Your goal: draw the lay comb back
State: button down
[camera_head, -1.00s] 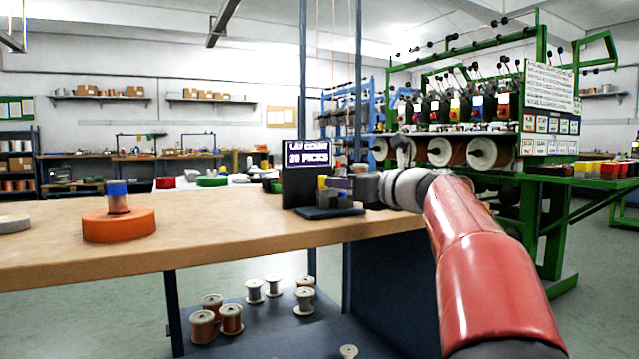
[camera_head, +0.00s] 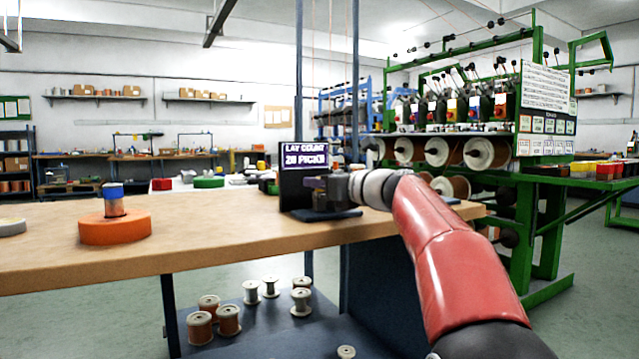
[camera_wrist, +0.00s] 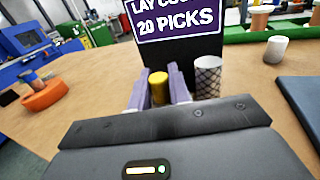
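The lay count stand is a dark upright panel (camera_head: 291,187) with a purple sign reading "LAY COUNT 20 PICKS" (camera_head: 305,155), on the wooden bench. The panel also shows in the wrist view (camera_wrist: 195,48). In front of it stand a short yellow cylinder (camera_wrist: 159,90) and a cross-hatched grey cylinder (camera_wrist: 208,78). My gripper (camera_wrist: 161,80) has its two lavender fingers apart, one either side of the yellow cylinder; contact is not clear. The grey cylinder is outside, right of the fingers. In the head view my gripper (camera_head: 314,184) hides most of these parts. I cannot make out comb teeth.
An orange disc (camera_head: 114,228) with a blue-topped spool (camera_head: 113,200) sits on the bench (camera_head: 220,222) at left. A dark flat pad (camera_wrist: 302,100) lies right of the cylinders. Several copper and pale spools stand on the lower shelf. A green creel frame (camera_head: 530,200) stands at right.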

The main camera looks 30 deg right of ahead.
jog(key=a, duration=0.3)
jog(key=shift+a, duration=0.25)
jog(key=c, duration=1.6)
grip_release()
jog(key=shift+d, duration=0.1)
jog(key=v, duration=0.8)
jog(key=shift+b, duration=0.4)
